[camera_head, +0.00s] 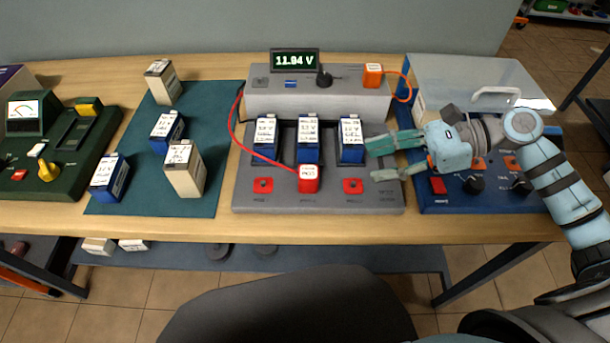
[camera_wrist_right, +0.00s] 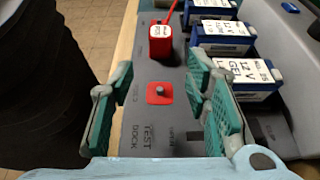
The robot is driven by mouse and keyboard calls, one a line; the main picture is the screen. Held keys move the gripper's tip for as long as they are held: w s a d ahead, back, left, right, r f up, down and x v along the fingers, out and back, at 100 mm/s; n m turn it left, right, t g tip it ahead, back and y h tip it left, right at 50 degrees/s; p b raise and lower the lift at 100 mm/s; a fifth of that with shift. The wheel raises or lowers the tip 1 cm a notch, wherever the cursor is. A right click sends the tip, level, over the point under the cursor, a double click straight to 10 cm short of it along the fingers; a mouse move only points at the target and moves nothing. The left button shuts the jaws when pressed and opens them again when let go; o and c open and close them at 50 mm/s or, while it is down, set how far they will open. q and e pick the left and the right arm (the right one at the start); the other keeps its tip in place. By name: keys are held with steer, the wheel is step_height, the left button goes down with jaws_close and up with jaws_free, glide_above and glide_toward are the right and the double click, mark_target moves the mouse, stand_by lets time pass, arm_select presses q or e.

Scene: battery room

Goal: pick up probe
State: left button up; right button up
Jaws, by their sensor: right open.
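A red probe block (camera_head: 308,180) with a white label and a red wire stands on the front of the grey test dock (camera_head: 245,200), at the middle one of its red pads. It also shows in the right wrist view (camera_wrist_right: 160,46), beyond the fingertips. An orange block (camera_head: 373,75) with an orange wire sits on top of the meter unit. My right gripper (camera_head: 371,160) is open and empty, to the right of the red probe block, over the dock's right side. In the wrist view a red pad (camera_wrist_right: 160,93) shows between its fingers. My left gripper is not in view.
Several blue batteries (camera_head: 308,138) stand in the dock behind the red probe block. The meter (camera_head: 295,60) reads 11.94 V. A green mat (camera_head: 205,100) with blue and beige batteries lies to the left. A blue panel with knobs (camera_head: 430,205) lies under my right arm.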

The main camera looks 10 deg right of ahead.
mark_target(315, 172)
steer(key=x, duration=0.4)
steer(key=p+x, duration=0.1)
steer(key=x, duration=0.4)
steer(key=p+x, duration=0.1)
steer(key=x, duration=0.4)
steer(key=shift+w+a+r, duration=0.15)
steer(key=shift+a+r, duration=0.15)
steer(key=shift+a, duration=0.05)
steer(key=shift+d, duration=0.1)
steer(key=c, duration=0.9)
steer(key=shift+c, duration=0.2)
